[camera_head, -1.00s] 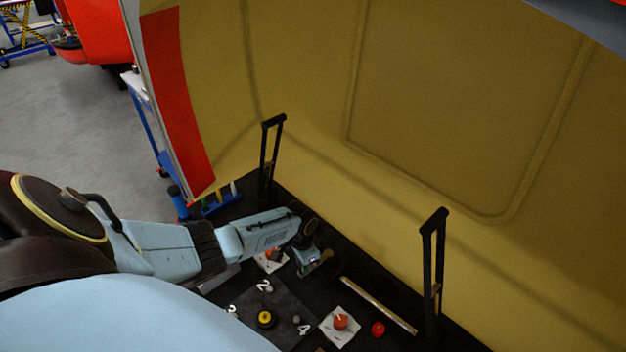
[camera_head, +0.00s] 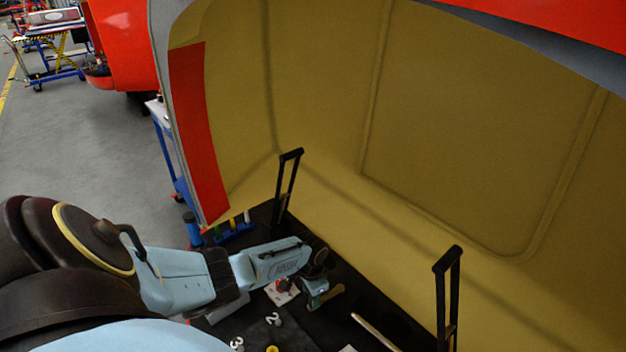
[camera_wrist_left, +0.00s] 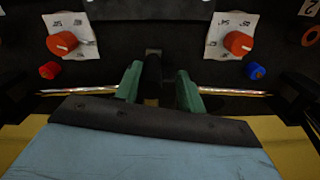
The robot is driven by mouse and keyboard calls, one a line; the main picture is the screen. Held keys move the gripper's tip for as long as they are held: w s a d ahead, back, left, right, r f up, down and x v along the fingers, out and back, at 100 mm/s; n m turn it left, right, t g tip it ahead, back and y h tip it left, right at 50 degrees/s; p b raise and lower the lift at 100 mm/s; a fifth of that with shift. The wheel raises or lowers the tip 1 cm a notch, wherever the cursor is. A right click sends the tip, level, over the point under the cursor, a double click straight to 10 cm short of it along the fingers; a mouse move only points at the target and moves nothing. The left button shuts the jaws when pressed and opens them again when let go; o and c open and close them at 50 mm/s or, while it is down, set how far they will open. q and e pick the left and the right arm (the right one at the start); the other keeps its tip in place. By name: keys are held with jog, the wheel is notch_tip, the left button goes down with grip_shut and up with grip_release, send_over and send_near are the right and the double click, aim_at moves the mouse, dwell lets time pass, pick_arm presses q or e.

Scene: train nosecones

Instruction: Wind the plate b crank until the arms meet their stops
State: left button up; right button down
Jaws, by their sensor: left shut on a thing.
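My left gripper (camera_head: 326,296) is low over the black panel at the foot of the yellow shell. In the left wrist view its green fingers (camera_wrist_left: 160,84) are shut on a dark handle (camera_wrist_left: 152,72), which seems to be the crank's grip. The crank's shaft and its plate letter cannot be made out. Thin metal rods (camera_wrist_left: 85,90) (camera_wrist_left: 232,92) run out on both sides of the fingers. I cannot tell whether they touch any stops. My right gripper is not in view.
White dial plates with orange knobs (camera_wrist_left: 62,43) (camera_wrist_left: 238,43) lie either side of the handle, near a red knob (camera_wrist_left: 49,70) and a blue knob (camera_wrist_left: 256,71). Black upright handles (camera_head: 288,185) (camera_head: 446,300) rise beside the yellow shell (camera_head: 470,150). A pale bar (camera_head: 375,332) lies right of my gripper.

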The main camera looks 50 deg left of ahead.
pick_arm(q)
jog(key=shift+o, duration=1.1)
jog(key=shift+w+a+r, duration=0.1)
jog(key=shift+w+a, duration=0.05)
jog(key=shift+a, duration=0.3)
jog(key=shift+d, duration=0.15)
jog(key=shift+r, duration=0.1)
notch_tip(320, 180, up, 13)
jog(key=p, duration=0.3)
jog(key=shift+d, duration=0.15)
